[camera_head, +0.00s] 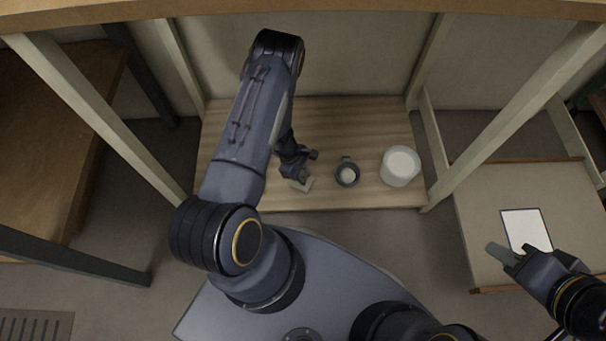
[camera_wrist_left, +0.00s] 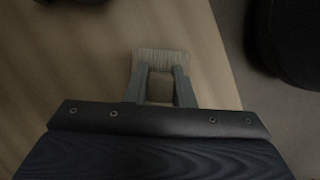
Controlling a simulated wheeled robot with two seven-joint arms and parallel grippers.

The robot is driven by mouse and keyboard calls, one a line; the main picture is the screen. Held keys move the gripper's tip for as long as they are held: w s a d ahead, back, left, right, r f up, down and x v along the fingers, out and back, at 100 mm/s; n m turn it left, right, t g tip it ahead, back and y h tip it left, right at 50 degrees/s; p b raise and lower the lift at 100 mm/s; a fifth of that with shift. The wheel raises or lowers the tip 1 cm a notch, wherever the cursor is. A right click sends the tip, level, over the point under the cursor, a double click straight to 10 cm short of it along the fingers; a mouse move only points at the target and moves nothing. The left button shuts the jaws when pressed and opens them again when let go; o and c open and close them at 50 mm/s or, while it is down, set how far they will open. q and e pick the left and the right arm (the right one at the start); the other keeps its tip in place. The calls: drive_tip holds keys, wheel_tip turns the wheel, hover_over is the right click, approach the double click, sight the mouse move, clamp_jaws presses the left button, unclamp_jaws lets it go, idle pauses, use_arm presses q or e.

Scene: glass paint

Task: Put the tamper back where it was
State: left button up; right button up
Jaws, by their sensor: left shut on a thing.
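My left gripper (camera_head: 300,180) is low over the wooden shelf board. It is shut on a pale, flat, finely ridged block (camera_wrist_left: 160,60), which shows past the fingertips in the left wrist view. The same block shows as a small pale patch below the gripper in the head view (camera_head: 304,186). I cannot tell whether this block is the tamper, or whether it touches the board. Nothing else in view is clearly a tamper.
A small dark cup with pale contents (camera_head: 347,176) stands right of my left gripper. A larger whitish round container (camera_head: 400,167) stands further right on the board (camera_head: 330,110). A white dark-edged panel (camera_head: 526,230) lies on the right table. Upright posts flank the board.

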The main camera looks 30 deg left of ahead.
use_arm(q)
drive_tip(key=shift+f+b, duration=0.3)
drive_tip(key=shift+b, duration=0.05)
idle(0.3)
drive_tip(key=o, duration=1)
drive_tip(key=p+v, duration=0.3)
drive_tip(key=v, duration=0.5)
